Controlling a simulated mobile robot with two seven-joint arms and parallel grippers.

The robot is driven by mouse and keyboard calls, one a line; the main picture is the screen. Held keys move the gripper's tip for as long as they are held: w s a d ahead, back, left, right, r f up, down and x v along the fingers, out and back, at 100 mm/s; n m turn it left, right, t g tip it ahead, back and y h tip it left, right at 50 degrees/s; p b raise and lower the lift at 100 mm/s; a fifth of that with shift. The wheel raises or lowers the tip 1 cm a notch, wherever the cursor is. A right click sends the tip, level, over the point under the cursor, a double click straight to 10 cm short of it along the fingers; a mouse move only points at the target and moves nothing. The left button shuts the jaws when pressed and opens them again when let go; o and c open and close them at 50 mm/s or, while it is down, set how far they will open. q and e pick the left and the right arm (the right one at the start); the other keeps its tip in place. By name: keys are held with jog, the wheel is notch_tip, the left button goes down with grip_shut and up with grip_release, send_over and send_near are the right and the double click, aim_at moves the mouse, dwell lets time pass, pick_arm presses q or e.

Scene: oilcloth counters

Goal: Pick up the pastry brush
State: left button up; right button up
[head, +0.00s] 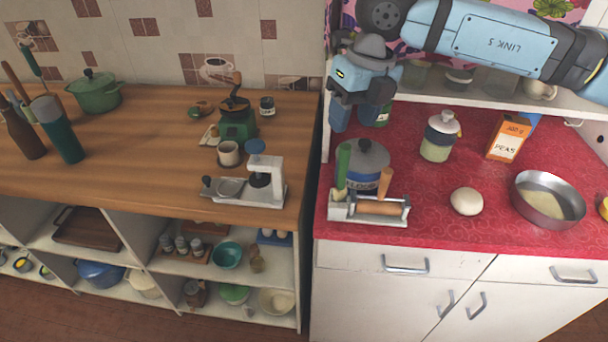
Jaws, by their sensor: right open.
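A grey metal holder (340,212) stands at the front left of the red counter. A green handle (343,163) and an orange-brown wooden handle (385,181) stick up from it, and a wooden cylinder lies along it. I cannot tell which, if any, is the pastry brush, as no bristles show clearly. My right gripper (357,116) is open above and behind the holder, pointing down, with nothing visible between its fingers. It is apart from the handles. My left gripper is not in view.
A blue canister with a grey lid (362,158) stands close behind the holder. A glass jar (439,137), a peas box (508,136), a dough ball (466,201) and a round pan (548,199) stand to the right. A shelf (445,100) overhangs the back.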

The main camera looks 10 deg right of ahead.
aim_at(344, 156)
jog(key=shift+t+h, duration=0.5)
jog(key=shift+h, duration=0.2)
jog(key=w+f, duration=0.1)
jog(key=f, duration=0.3)
jog(key=w+d+f, duration=0.1)
jog(key=f, duration=0.1)
jog(key=shift+w+f+p, duration=0.1)
jog(key=shift+w+p, duration=0.2)
jog(key=shift+p, duration=0.1)
jog(key=f, duration=0.3)
jog(key=w+f+p, duration=0.1)
jog(key=f, duration=0.1)
jog(key=shift+w+a+f, duration=0.1)
jog(key=shift+a+f, duration=0.05)
jog(key=shift+a, duration=0.15)
jog(key=shift+f, duration=0.25)
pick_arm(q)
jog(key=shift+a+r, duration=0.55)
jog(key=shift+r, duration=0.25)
pick_arm(e)
grip_shut()
jog(key=shift+r, duration=0.1)
